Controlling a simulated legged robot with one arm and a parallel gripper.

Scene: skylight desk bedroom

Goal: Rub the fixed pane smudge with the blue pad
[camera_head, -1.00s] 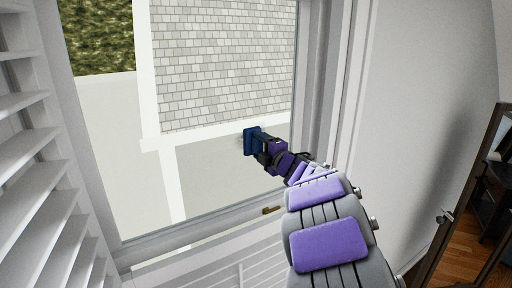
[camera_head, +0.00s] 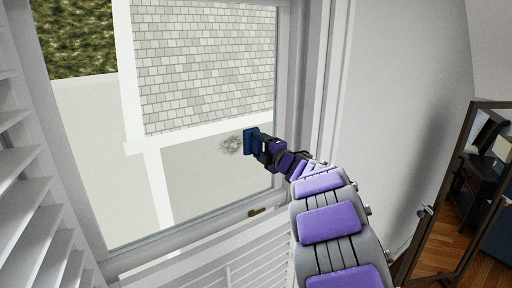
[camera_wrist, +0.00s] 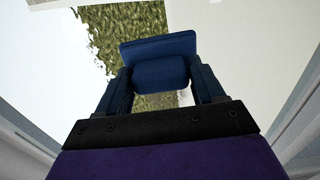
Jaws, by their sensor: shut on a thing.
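The smudge (camera_head: 232,144) is a grey-brown blotch on the window pane (camera_head: 205,170), low and right of the pane's middle. The blue pad (camera_head: 250,142) stands just right of the smudge in the head view, its face turned to the glass. I cannot tell whether it touches the pane. My gripper (camera_head: 262,146) is shut on the pad. In the wrist view the pad (camera_wrist: 158,60) sits between the two blue fingers, and the smudge cannot be made out there.
The white window frame (camera_head: 290,90) runs along the pane's right side. A brass handle (camera_head: 257,212) is on the lower sill. White louvred shutters (camera_head: 30,190) stand at left. A dark-framed mirror (camera_head: 455,190) is at right.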

